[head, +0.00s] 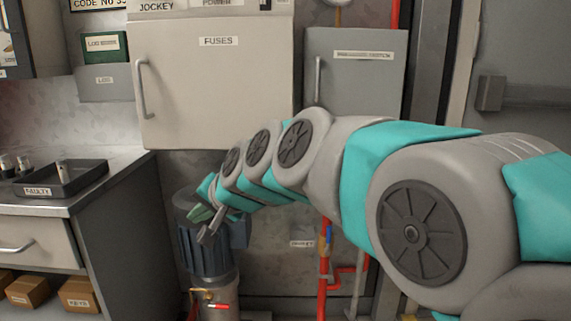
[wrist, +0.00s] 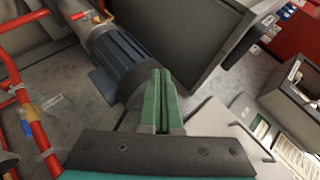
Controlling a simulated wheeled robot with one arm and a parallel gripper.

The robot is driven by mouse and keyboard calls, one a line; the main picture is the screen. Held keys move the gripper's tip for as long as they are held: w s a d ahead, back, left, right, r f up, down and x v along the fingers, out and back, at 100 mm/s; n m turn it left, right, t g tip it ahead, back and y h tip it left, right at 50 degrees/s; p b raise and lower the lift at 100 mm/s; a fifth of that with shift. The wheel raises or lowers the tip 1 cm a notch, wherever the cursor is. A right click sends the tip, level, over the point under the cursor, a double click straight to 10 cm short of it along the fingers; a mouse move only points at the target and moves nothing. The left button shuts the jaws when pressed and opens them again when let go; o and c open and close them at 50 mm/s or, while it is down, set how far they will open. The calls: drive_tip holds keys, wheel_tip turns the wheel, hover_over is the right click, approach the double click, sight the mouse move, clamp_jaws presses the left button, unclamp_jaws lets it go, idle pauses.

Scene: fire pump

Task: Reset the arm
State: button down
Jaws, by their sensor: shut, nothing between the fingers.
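My arm reaches from the right side of the head view toward the middle left, in front of the cabinets. My gripper (head: 203,226) is at its end, in front of the blue-grey pump motor (head: 206,256). The gripper also shows in the wrist view (wrist: 160,75), where its green fingers are together with nothing between them. The motor shows in the wrist view (wrist: 120,62) beyond the fingers; I cannot tell the exact gap. The arm hides part of the wall behind it.
A fuses cabinet (head: 215,85) with a closed door hangs above the gripper. A grey cabinet (head: 355,75) is right of it. A counter (head: 120,163) with a tray marked faulty (head: 85,187) stands left. Red pipes (head: 323,285) run below the arm.

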drive_tip(key=s+d+f+n+g+h, duration=0.1)
drive_tip(key=s+d+f+g+h, duration=0.1)
drive_tip(key=s+d+f, duration=0.6)
drive_tip(key=s+d+f+g+h, duration=0.25)
drive_tip(key=s+d+f, duration=0.2)
drive_tip(key=d, duration=0.45)
drive_tip(key=s+d+f+g+h, duration=0.2)
drive_tip(key=s+d+f, duration=0.2)
drive_tip(key=s+d, duration=0.3)
drive_tip(key=s+d+f+n+g+h, duration=0.1)
drive_tip(key=s+d+f+g, duration=0.1)
drive_tip(key=s+d+f, duration=0.3)
drive_tip(key=s+d, duration=0.3)
drive_tip(key=s, duration=0.3)
drive_tip(key=shift+s+f+h, duration=0.25)
drive_tip(key=shift+s+h, duration=0.05)
drive_tip(key=shift+h, duration=0.05)
